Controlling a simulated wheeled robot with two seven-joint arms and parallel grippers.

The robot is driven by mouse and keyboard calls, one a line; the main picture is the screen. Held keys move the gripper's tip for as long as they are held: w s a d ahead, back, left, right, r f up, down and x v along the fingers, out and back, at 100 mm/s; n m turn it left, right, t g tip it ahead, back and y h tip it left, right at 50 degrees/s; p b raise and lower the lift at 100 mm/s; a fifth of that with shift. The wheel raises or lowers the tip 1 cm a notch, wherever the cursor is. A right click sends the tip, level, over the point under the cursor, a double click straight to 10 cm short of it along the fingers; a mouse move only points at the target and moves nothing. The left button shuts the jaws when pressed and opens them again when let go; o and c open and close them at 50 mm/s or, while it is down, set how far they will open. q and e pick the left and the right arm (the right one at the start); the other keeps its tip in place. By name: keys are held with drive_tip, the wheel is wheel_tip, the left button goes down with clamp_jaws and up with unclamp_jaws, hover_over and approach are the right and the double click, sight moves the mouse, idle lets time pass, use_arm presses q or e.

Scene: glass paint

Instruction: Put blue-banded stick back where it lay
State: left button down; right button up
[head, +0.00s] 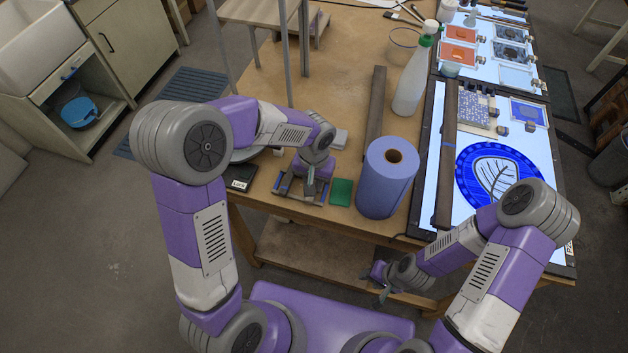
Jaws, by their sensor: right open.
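A small dark rack (300,190) lies near the front edge of the wooden table, with thin pieces and small blue marks on it. The blue-banded stick cannot be told apart for sure at this size. My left gripper (311,177) points down right over the rack. Its fingertips are small and partly hidden, so I cannot tell whether they hold a stick. My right gripper (381,288) is open and empty, low in front of the table's front edge, away from the rack.
A green sponge (341,192) and a blue paper roll (387,177) stand right of the rack. A light panel (436,140) with a blue leaf-patterned disc (475,180) lies at right. A black box (239,178) is left of the rack.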

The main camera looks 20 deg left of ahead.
use_arm(q)
drive_tip(key=c, duration=0.9)
unclamp_jaws()
wheel_tip(320, 180, up, 8)
drive_tip(key=shift+f+p, duration=0.2)
drive_tip(key=shift+p, duration=0.3)
